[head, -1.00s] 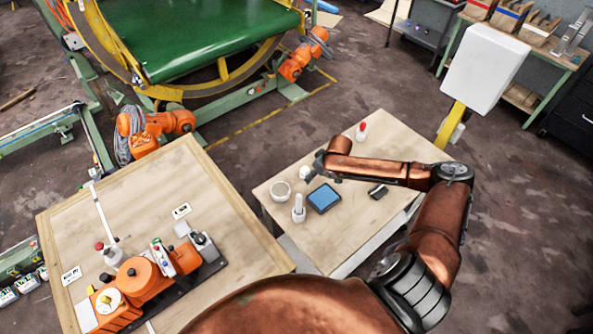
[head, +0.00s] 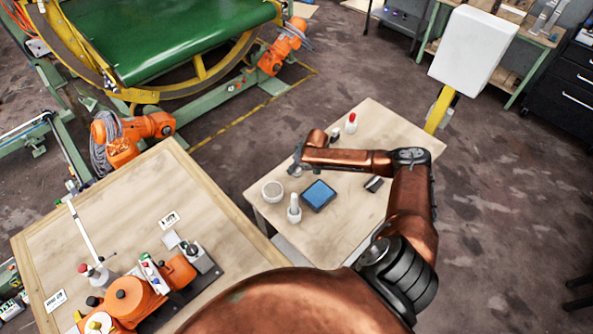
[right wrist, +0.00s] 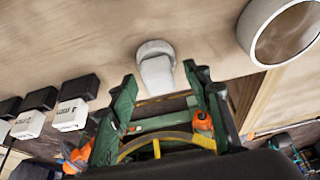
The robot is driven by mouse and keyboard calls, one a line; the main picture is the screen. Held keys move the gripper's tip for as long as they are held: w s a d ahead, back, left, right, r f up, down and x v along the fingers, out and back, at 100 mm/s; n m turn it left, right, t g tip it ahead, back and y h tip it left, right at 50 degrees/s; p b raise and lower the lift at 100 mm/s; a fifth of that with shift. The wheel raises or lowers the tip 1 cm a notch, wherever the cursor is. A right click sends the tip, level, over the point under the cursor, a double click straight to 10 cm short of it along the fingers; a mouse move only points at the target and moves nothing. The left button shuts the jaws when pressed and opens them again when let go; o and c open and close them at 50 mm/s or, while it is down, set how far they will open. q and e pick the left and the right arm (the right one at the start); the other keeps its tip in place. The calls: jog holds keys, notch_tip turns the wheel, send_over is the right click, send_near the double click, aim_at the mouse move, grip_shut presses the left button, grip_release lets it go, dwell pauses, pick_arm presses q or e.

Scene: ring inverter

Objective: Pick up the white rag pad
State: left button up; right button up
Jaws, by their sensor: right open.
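The white rag pad (right wrist: 156,68) looks like a small rounded white piece on the wooden table top, ahead of my right gripper. In the right wrist view my right gripper (right wrist: 162,84) is open, with one dark finger on each side of the pad's near end. No grip on the pad shows. In the head view my right gripper (head: 297,163) hangs over the far left part of the small table (head: 345,215) and largely hides the pad. My left gripper is not in view.
A white bottle (head: 294,212), a blue pad (head: 318,195), a dark block (head: 374,184) and a red-capped bottle (head: 351,124) share the table. A larger bench (head: 110,215) stands left.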

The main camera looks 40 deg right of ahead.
jog(key=shift+f, duration=0.15)
jog(key=c, duration=0.8)
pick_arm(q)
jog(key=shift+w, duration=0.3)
pick_arm(e)
jog(key=shift+s, duration=0.1)
grip_shut()
